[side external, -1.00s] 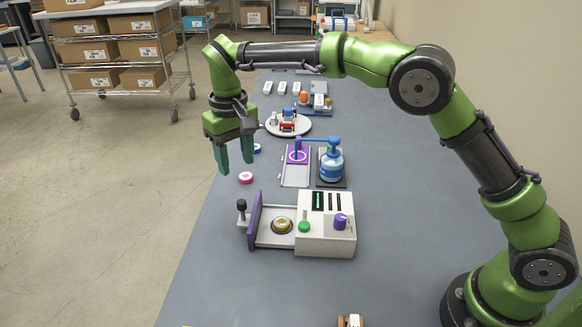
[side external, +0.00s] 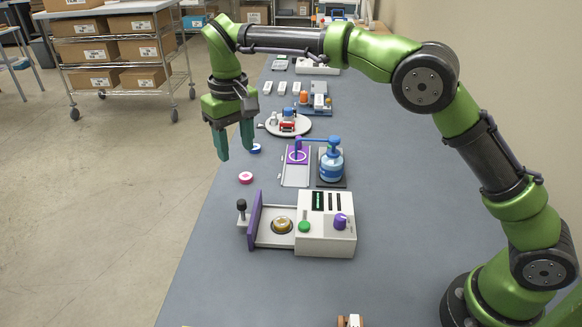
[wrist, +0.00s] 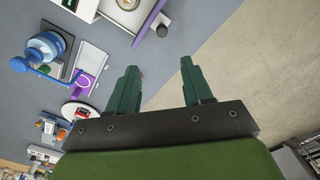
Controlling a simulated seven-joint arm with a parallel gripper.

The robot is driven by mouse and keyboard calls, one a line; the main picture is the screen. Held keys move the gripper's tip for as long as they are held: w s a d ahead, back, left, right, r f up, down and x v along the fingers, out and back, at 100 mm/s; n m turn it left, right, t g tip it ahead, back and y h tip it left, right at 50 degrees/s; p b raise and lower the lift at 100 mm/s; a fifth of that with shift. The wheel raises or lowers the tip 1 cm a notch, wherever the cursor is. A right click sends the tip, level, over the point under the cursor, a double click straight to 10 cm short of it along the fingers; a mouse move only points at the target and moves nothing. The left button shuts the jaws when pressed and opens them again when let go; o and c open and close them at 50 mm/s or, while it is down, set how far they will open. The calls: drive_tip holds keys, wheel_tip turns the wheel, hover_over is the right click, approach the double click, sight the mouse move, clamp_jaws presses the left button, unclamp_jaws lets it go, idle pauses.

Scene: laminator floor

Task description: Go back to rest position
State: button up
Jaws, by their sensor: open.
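My gripper (side external: 235,152) is open and empty, with its two dark green fingers pointing down. It hangs in the air at the table's left edge, above the pink ring and left of the round turntable. In the wrist view, my gripper (wrist: 158,82) shows a clear gap between its fingers, with table edge and floor behind. My green arm arches over the table from its base at the lower right.
A shelf cart (side external: 120,55) stands on the floor behind.

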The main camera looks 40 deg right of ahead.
drive_tip(key=s+d+r+m+t, duration=0.1)
drive_tip(key=s+d+t, duration=0.1)
drive_tip(key=s+d, duration=0.3)
drive_tip(key=s+d+r+m+t+y, duration=0.1)
drive_tip(key=s+d, duration=0.4)
drive_tip(key=s, duration=0.8)
drive_tip(key=s+d+r+m+t+y, duration=0.1)
drive_tip(key=s+d+m+t, duration=0.1)
drive_tip(key=s+d+t, duration=0.2)
drive_tip(key=s+d, duration=0.2)
drive_tip(key=s, duration=0.2)
drive_tip(key=shift+s+r, duration=0.3)
drive_tip(key=shift+s, duration=0.1)
drive_tip(key=shift+o, duration=0.4)
drive_tip(key=shift+d, duration=0.1)
